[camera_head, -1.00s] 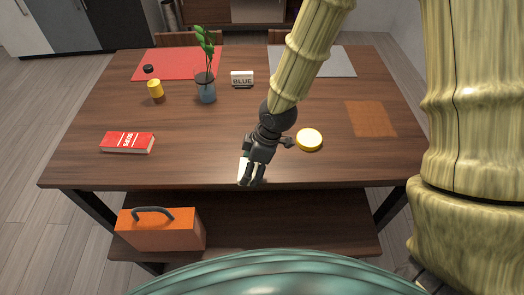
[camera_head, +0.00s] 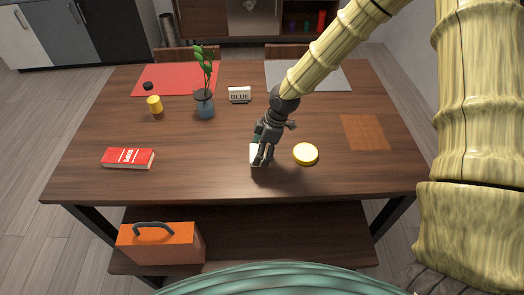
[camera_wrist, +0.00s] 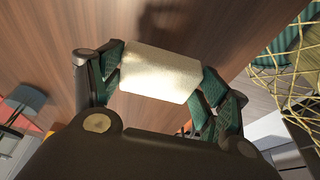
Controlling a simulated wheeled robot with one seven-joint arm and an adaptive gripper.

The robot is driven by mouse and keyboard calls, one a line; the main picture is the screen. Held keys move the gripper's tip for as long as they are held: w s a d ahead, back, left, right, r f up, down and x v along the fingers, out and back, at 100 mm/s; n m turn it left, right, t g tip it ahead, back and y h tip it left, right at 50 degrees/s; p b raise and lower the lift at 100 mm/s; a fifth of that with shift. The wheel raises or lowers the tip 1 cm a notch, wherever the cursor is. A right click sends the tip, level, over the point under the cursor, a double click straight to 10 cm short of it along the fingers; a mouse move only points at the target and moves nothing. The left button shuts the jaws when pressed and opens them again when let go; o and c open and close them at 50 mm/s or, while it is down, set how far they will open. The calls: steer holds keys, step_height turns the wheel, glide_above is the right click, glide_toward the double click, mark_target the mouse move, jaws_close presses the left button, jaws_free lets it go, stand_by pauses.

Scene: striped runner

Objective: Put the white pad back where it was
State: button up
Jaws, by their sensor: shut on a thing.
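The white pad (camera_wrist: 160,73) is clamped between the two green-padded fingers of my gripper (camera_wrist: 158,85) in the wrist view. In the head view my gripper (camera_head: 260,156) is over the front middle of the table, and part of the white pad (camera_head: 254,150) shows beside its fingers. The fingers hide the rest of the pad there. I cannot tell whether the pad touches the table top. A round yellow-rimmed disc (camera_head: 306,154) lies just right of my gripper, apart from it.
On the wooden table (camera_head: 200,165) are a red book (camera_head: 128,159), a yellow cup (camera_head: 154,104), a plant in a blue vase (camera_head: 204,105), a "BLUE" sign (camera_head: 240,95), a red mat (camera_head: 180,78), a grey mat (camera_head: 325,75) and a brown square mat (camera_head: 364,132). An orange toolbox (camera_head: 160,243) sits on the bench.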

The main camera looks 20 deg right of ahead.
steer(key=shift+w+d+f, duration=0.1)
steer(key=shift+w+d, duration=0.3)
steer(key=shift+w, duration=0.3)
steer(key=shift+f+p, duration=0.65)
steer(key=shift+f, duration=1.05)
steer(key=shift+f, duration=0.15)
steer(key=o, duration=1.1)
steer(key=shift+b+v, duration=1.1)
steer(key=shift+v, duration=5.05)
